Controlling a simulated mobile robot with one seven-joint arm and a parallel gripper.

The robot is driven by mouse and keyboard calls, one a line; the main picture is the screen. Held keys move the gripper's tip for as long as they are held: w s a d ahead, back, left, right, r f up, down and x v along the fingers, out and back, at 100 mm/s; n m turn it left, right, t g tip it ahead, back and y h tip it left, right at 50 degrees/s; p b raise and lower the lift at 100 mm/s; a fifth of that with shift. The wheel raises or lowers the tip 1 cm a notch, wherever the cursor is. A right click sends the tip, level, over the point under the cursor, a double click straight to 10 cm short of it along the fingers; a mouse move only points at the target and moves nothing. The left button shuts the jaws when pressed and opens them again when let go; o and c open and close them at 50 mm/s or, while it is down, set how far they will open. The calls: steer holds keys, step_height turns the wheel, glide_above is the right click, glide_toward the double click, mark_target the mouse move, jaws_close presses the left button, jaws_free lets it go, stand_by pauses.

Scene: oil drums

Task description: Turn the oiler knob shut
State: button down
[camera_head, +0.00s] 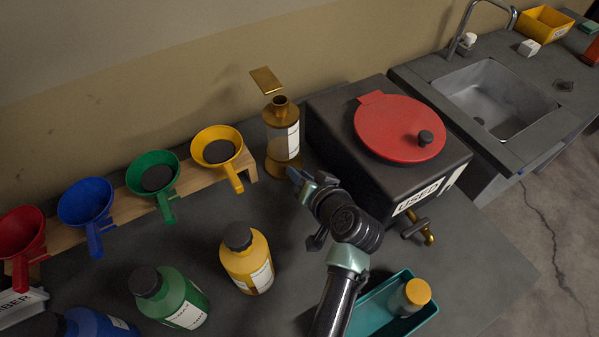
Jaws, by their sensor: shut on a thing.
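The oiler (283,133) stands upright on the bench at the back, with a brass neck, a clear body with a white label, and a brass base. A flat brass plate (265,81) shows tilted above its open top. My gripper (296,176) is at the lower front right of the oiler, close against its base. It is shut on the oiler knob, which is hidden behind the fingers. How far the knob is turned cannot be seen.
Right of my gripper stands a black box marked USED (330,125) with a red lid (400,128) and a brass tap (424,232). Coloured funnels sit in a wooden rack (131,207) at left. Yellow (247,258) and green (170,298) bottles stand in front. A teal tray (413,321) holds a jar.

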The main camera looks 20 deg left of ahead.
stand_by(0.4)
steer(key=c, duration=0.7)
jaws_free()
steer(key=v, duration=1.3)
steer(key=shift+w+d, duration=0.1)
steer(key=shift+w, duration=0.05)
